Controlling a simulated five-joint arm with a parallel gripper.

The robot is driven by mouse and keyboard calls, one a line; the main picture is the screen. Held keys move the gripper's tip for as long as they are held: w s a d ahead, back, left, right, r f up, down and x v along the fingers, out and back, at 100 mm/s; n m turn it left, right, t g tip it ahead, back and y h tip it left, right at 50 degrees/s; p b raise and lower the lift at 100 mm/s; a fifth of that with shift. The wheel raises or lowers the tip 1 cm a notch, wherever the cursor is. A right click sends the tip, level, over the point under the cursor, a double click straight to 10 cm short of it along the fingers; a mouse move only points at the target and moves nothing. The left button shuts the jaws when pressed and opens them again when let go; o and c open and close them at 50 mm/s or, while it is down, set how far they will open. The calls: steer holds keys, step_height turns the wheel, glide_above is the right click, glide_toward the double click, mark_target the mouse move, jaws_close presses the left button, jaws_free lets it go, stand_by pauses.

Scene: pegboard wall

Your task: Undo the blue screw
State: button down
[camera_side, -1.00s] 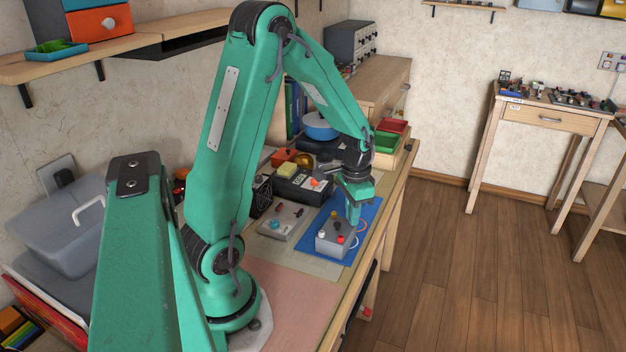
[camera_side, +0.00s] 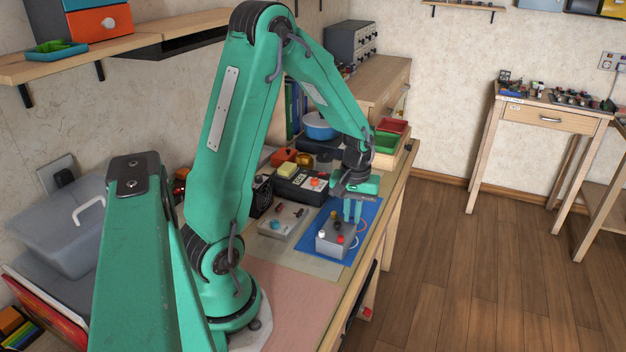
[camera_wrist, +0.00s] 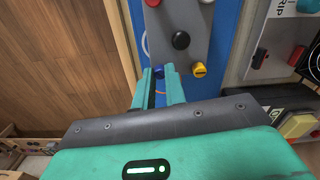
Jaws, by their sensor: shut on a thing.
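The blue screw (camera_wrist: 158,71) shows in the wrist view at the near corner of a grey box (camera_wrist: 196,18), between my fingertips. My gripper (camera_wrist: 160,72) is shut on it, with one green finger on each side. The box's top also carries a black knob (camera_wrist: 181,40), a yellow knob (camera_wrist: 199,69) and a red knob (camera_wrist: 153,2). In the side view the grey box (camera_side: 331,246) sits on a blue mat (camera_side: 345,257). My gripper (camera_side: 352,210) points down at the box's far end, and the blue screw is hidden there.
A grey panel with knobs (camera_side: 283,222) stands left of the mat, with a black device (camera_side: 300,186) behind it. Red and green trays (camera_side: 386,141) are at the bench's back right. Thin cables (camera_side: 361,226) loop beside the box. The bench edge and floor lie to the right.

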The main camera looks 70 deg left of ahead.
mark_target(352, 218)
steer(key=n, duration=0.4)
steer(key=shift+n, duration=0.3)
steer(key=n, duration=0.4)
steer(key=shift+n, duration=0.3)
steer(key=c, duration=1.4)
jaws_free()
steer(key=shift+c, duration=0.2)
steer(key=shift+r, duration=0.1)
steer(key=shift+r, duration=3.85)
